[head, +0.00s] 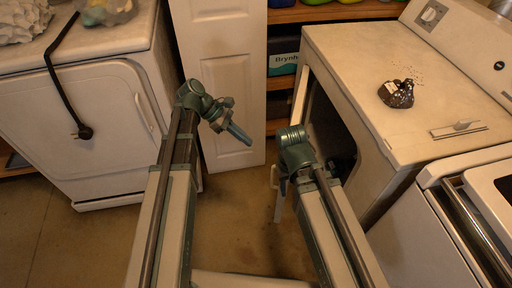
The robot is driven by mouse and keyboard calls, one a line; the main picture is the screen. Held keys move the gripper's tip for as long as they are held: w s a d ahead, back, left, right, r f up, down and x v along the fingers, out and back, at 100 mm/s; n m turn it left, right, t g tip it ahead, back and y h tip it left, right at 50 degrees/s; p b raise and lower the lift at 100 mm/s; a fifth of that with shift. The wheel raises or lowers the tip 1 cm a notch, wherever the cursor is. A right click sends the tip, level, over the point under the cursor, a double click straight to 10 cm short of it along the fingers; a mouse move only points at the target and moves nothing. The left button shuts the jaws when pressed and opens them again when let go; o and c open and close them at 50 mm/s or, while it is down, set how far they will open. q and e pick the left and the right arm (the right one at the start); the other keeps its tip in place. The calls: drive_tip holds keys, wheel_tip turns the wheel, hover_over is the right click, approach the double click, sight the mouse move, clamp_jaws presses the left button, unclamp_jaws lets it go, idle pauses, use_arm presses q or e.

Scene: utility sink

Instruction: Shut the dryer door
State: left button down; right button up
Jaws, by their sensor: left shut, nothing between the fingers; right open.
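The dryer (355,55) appears to be the white machine on the right, with a dark opening (323,120) in its front side. My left gripper (242,136) is shut and empty, in the air left of the dryer front. My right gripper (276,178) is open and close to the dryer front, largely hidden behind its own wrist. Contact with the door cannot be told.
Another white machine (95,110) stands at left with a black cord (62,85) hanging down its front. A white panel door (226,70) stands behind my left gripper, beside a shelf with a dark box (284,53). A dark lump (397,93) sits on the dryer top. Floor between machines is clear.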

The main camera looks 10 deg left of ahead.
use_arm(q)
drive_tip(key=d+r+b+x, duration=0.2)
drive_tip(key=b+x, duration=0.3)
drive_tip(key=x, duration=0.6)
drive_tip(key=shift+s+f, duration=0.2)
use_arm(e)
wheel_tip(320, 180, down, 6)
use_arm(q)
drive_tip(key=shift+d, duration=0.15)
